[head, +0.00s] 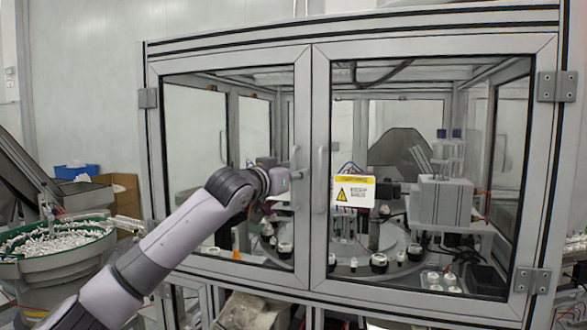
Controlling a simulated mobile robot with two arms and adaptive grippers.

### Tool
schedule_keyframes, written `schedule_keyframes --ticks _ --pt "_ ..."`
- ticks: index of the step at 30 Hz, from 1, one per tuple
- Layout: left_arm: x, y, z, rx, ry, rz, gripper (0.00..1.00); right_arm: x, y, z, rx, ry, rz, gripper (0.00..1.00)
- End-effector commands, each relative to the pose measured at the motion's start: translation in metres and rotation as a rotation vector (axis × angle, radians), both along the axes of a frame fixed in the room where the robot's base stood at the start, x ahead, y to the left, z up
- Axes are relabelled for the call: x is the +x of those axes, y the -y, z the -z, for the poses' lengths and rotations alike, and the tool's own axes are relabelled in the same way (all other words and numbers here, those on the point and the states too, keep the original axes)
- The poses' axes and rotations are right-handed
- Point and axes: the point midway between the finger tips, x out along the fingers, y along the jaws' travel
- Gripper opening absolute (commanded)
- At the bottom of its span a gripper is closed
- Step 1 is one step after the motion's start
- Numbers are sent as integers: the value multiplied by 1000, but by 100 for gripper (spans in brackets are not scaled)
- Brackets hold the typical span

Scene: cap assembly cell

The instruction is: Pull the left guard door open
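The left guard door (303,120) is a grey metal frame with a clear pane, hinged on its left side. It looks closed, its edge meeting the right guard door (321,120). A slim upright handle (294,158) sits on its right frame bar. My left arm crosses in front of the pane from the lower left. My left gripper (291,175) is at the handle, overlapping its middle in view. Its fingers are small and partly hidden, so I cannot tell whether they grip it. My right gripper is not in view.
The right door has its own handle (322,165) and a yellow warning label (353,190). Behind the panes is a round table (345,270) with several caps. A green-rimmed feeder bowl (50,262) stands at the left. A blue bin (76,172) is behind it.

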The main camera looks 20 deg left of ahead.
Motion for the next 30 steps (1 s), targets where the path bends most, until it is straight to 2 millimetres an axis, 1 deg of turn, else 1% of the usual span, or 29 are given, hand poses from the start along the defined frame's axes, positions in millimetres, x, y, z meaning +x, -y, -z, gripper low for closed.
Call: schedule_keyframes --ticks 6,7,20,30 --pt "0 0 0 0 0 0 30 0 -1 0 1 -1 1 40" --pt "0 0 0 0 0 0 28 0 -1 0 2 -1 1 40" --pt "0 0 0 0 0 0 0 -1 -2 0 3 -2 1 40" --pt "0 0 0 0 0 0 0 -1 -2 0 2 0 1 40"
